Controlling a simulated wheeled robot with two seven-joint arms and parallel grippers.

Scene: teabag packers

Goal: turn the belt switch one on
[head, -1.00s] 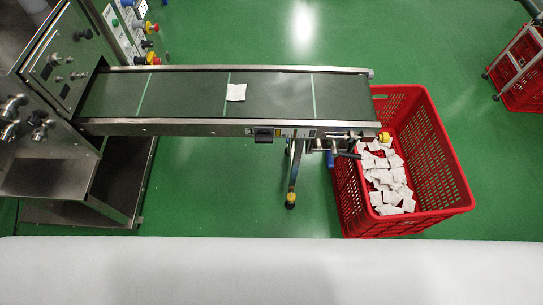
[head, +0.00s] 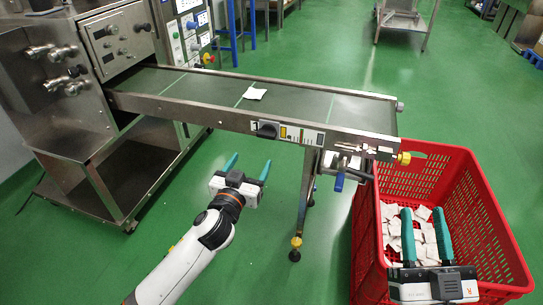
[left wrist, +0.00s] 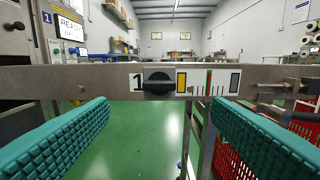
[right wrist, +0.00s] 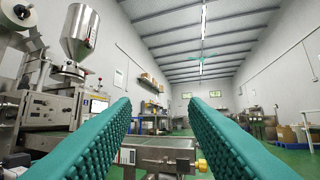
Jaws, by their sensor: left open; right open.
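The belt switch one (head: 267,129) is a black knob on the near side rail of the conveyor. In the left wrist view the knob (left wrist: 158,83) sits beside a printed "1", left of a panel with a yellow block and scale marks. My left gripper (head: 247,163) is open and empty, below and in front of the rail, a little left of the knob. In the left wrist view its teal fingers (left wrist: 160,125) are apart, with the knob ahead between and above them.
The conveyor belt (head: 300,104) carries one white teabag (head: 255,94). A steel machine (head: 60,90) stands at the left. A blue-handled clamp (head: 340,180) and a yellow knob (head: 404,158) stick out near the belt's right end. The crate holds several teabags. Green floor is clear below the belt.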

